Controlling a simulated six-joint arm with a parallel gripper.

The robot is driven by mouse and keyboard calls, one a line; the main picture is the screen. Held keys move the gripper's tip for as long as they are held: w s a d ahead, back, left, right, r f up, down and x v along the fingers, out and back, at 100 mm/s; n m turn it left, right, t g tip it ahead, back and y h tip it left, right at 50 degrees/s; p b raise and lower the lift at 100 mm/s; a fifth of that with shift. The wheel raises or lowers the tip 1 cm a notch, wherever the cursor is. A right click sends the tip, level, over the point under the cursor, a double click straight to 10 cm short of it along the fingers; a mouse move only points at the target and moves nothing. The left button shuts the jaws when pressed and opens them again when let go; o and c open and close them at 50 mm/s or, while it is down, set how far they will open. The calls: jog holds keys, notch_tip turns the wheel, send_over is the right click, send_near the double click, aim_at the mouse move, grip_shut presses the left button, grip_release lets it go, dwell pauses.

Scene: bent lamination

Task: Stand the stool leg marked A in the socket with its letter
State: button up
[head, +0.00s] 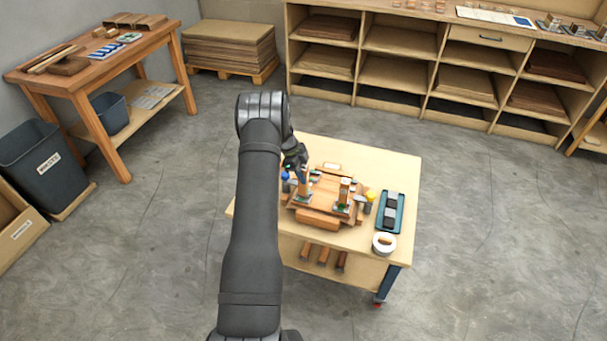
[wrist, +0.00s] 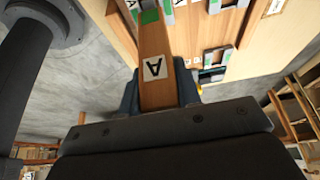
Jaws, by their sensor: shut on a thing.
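The stool leg marked A (wrist: 155,45) is a wooden bar with a white A label and a green patch near its far end. My gripper (wrist: 160,92) is shut on it, one jaw on each side. In the head view the leg (head: 304,187) hangs upright below my gripper (head: 296,160), over the left part of the wooden jig (head: 318,216). In the wrist view a partly cut-off A tag (wrist: 131,4) lies beside the leg's far end. The leg hides its own tip and the socket there, so I cannot tell whether it is inside.
A second upright wooden piece (head: 344,190) stands on the jig's right. Yellow-topped (head: 370,196) and blue-topped (head: 285,177) bottles flank the jig. A teal tray (head: 389,212) and a tape roll (head: 384,244) lie on the right of the table (head: 397,165).

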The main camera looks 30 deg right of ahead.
aim_at(306, 168)
jog(key=shift+f, duration=0.8)
dwell(1.1)
jog(key=o, duration=1.7)
jog(key=shift+c, duration=0.2)
jog(key=shift+r, duration=3.5)
jog(key=shift+f, duration=3.5)
